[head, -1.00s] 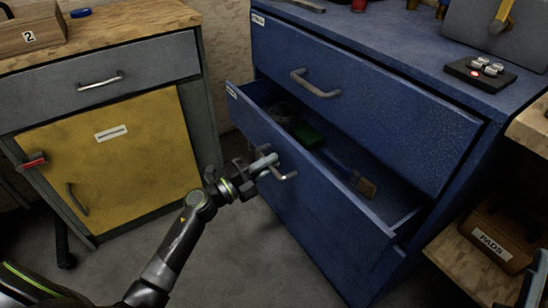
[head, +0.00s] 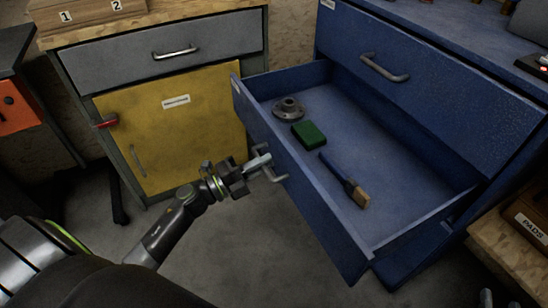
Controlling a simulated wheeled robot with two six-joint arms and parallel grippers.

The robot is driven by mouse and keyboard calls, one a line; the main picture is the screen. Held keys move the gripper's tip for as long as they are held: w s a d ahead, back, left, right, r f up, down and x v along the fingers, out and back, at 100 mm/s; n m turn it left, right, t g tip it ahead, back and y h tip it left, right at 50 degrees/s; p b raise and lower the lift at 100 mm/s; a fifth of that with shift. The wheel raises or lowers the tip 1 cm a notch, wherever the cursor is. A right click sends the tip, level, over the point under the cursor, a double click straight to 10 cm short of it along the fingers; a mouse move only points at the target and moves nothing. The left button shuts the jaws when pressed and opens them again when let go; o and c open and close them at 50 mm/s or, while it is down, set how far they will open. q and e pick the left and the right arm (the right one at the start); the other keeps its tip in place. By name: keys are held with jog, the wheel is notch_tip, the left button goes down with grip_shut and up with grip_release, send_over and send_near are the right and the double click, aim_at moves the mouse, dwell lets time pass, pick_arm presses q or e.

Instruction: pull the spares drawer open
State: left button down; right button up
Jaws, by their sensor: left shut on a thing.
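The lower drawer (head: 300,187) of the blue cabinet stands far out, with its inside in plain view. Its metal handle (head: 277,177) is on the front face. My left gripper (head: 262,164) is shut on that handle. In the drawer lie a grey flanged metal part (head: 289,109), a green block (head: 309,134) and a brush (head: 345,181) with a blue handle. The label on the drawer front is too small to read. Of my right gripper, only what may be a small part (head: 487,298) shows at the bottom right edge, and its jaws cannot be made out.
The closed upper blue drawer (head: 440,90) has its own handle (head: 385,68). A grey and yellow cabinet (head: 190,125) with a red latch (head: 107,121) stands to the left. A wooden PADS box (head: 528,222) is at the right. Grey floor (head: 255,235) is clear before the drawer.

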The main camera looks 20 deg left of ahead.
pick_arm(q)
jog(key=shift+r+v, duration=0.15)
jog(key=shift+v, duration=0.5)
jog(key=shift+r+v, duration=0.1)
jog(key=shift+v, duration=0.55)
pick_arm(e)
jog(key=shift+s+a+f, duration=0.3)
jog(key=shift+s, duration=0.15)
pick_arm(q)
jog(key=c, duration=1.5)
grip_release()
jog(key=shift+c, duration=0.2)
